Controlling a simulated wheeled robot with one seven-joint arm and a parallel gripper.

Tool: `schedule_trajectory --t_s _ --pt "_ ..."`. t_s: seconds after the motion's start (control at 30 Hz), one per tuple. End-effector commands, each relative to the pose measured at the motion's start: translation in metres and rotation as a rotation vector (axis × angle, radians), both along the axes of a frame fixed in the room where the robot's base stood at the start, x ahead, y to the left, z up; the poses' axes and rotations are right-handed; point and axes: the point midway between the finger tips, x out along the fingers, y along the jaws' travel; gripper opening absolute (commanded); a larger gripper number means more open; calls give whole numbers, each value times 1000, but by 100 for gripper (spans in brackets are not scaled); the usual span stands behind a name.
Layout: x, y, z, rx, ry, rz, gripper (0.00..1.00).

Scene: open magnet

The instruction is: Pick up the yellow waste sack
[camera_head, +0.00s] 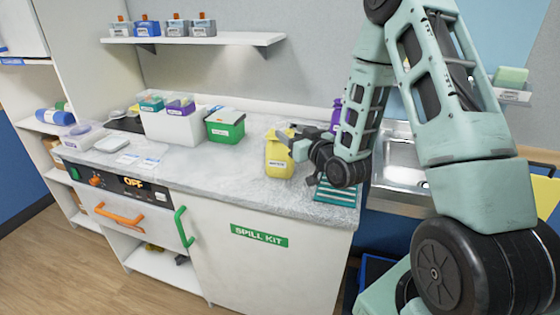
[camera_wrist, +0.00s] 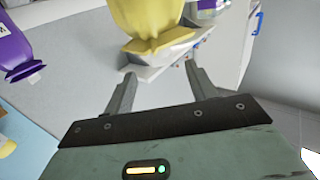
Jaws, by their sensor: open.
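The yellow waste sack (camera_head: 279,158) stands upright on the grey counter, near its front right part, with a small white label on its front. In the wrist view the sack (camera_wrist: 150,22) shows at the top, cut off by the frame edge, beyond my fingertips. My gripper (camera_head: 287,142) is at the right side of the sack in the head view, its fingers partly overlapping the sack's outline.
A green bin (camera_head: 225,129) and a white bin (camera_head: 172,126) stand left of the sack. A teal striped item (camera_head: 336,194) lies below my wrist. A sink (camera_head: 400,165) is at right.

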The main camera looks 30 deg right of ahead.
Motion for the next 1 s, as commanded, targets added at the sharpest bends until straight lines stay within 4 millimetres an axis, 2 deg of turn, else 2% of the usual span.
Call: schedule_trajectory --t_s 0.13,0.37,0.67,0.97,1.0 --pt "21 0 4 0 0 1 56" --pt "35 0 3 0 0 0 56" --pt "76 2 1 0 0 0 56" --pt "82 1 -1 -1 0 0 56" --pt "81 1 -1 -1 0 0 48"
